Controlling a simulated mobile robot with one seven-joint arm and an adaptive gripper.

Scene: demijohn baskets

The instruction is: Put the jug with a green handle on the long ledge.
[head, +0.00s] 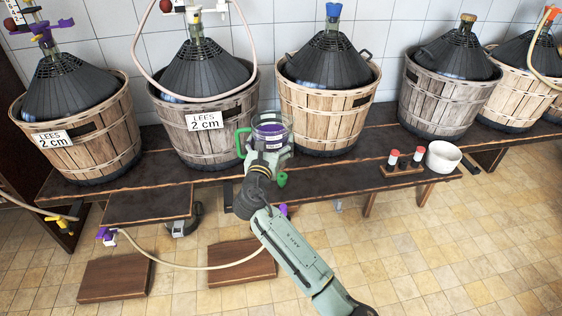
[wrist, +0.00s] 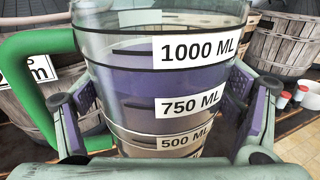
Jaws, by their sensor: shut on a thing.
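The clear jug (head: 271,122) has a green handle on its left side and holds purple contents. My gripper (head: 267,150) is shut on it, with one finger on each side, and holds it upright. In the wrist view the jug (wrist: 150,95) fills the middle, with volume labels up to 1000 ML, and its base is hidden. The long dark wooden ledge (head: 330,188) runs in front of the baskets. The jug appears over its back part; I cannot tell whether it touches anything below.
A shorter plank (head: 147,205) lies left. A hose (head: 195,267) crosses the floor.

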